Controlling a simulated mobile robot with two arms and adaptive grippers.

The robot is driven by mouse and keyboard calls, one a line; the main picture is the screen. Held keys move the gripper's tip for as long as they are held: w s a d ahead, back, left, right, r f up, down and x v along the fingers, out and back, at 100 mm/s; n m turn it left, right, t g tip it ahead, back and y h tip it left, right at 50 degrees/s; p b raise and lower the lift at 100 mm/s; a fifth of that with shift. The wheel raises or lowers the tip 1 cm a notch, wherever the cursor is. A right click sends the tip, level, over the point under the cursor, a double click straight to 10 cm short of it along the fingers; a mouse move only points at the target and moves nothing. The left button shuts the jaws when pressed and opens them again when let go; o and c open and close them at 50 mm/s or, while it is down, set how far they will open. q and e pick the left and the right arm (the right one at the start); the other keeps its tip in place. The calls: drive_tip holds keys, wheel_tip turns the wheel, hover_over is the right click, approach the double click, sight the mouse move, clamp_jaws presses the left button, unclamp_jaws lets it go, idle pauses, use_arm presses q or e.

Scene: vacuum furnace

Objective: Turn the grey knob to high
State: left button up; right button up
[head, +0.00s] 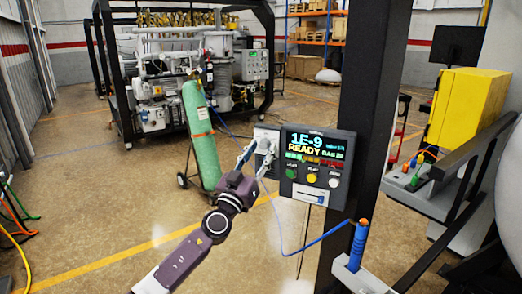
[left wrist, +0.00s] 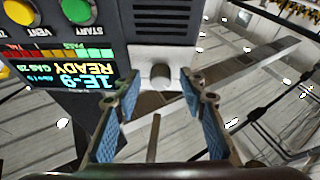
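The grey knob (left wrist: 160,76) is on the front of a light grey box (head: 266,131) beside the display panel. In the left wrist view, it sits between the blue-padded fingertips of my left gripper (left wrist: 159,88), with a gap on each side. My left gripper (head: 258,154) is open and reaches up to the box in the head view, where it partly covers the knob. The knob's setting cannot be read. My right gripper is not in view.
The display panel (head: 318,165) reads "1E-9 READY" and has green, yellow and white buttons, close beside the gripper. A dark post (head: 365,110) stands behind it. A blue probe (head: 358,246) on a cable stands at lower right. A green gas cylinder (head: 201,135) stands behind.

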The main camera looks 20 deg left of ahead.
use_arm(q)
drive_tip(key=shift+a, duration=0.1)
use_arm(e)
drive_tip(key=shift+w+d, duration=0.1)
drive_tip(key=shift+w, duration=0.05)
use_arm(q)
drive_tip(key=shift+c, duration=0.4)
clamp_jaws()
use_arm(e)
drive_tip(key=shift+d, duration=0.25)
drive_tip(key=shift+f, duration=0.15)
